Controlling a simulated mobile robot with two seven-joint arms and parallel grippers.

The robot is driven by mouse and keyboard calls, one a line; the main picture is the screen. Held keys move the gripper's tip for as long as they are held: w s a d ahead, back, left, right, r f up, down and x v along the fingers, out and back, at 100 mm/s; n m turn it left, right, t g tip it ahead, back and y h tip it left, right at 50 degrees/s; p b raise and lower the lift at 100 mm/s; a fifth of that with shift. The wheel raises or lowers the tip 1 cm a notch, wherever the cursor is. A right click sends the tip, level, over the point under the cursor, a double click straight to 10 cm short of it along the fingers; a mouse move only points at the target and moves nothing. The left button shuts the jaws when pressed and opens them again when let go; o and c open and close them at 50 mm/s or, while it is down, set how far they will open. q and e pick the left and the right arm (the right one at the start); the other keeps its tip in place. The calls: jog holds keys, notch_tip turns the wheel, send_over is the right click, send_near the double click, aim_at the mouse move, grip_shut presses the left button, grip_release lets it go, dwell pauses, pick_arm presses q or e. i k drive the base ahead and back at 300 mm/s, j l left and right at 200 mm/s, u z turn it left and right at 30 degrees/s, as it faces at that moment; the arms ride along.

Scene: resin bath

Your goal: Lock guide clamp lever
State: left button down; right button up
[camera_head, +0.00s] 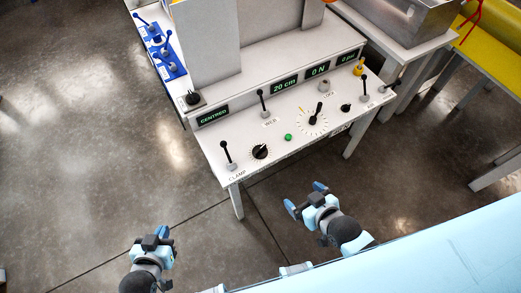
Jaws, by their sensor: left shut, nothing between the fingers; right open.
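A black lever with a round knob (226,154) stands above the label CLAMP at the near left corner of the white control panel (205,140). It leans slightly left. My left gripper (160,234) is shut and empty, low in front of the panel, below and left of the clamp lever. My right gripper (306,197) is open and empty, in front of the panel and to the right of the lever. Neither gripper touches the panel.
A second lever (264,102) stands mid-panel near a black knob (260,152), a green button (288,137) and a dial (313,118). Blue-based levers (170,65) stand at the left. A metal bath (415,20) and yellow surface (493,50) are right. Floor in front is clear.

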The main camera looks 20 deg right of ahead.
aim_at(223, 144)
jog(key=i+l, duration=0.15)
jog(key=l, duration=0.25)
jog(key=i+l, duration=0.15)
jog(key=l, duration=0.25)
jog(key=u, duration=1.55)
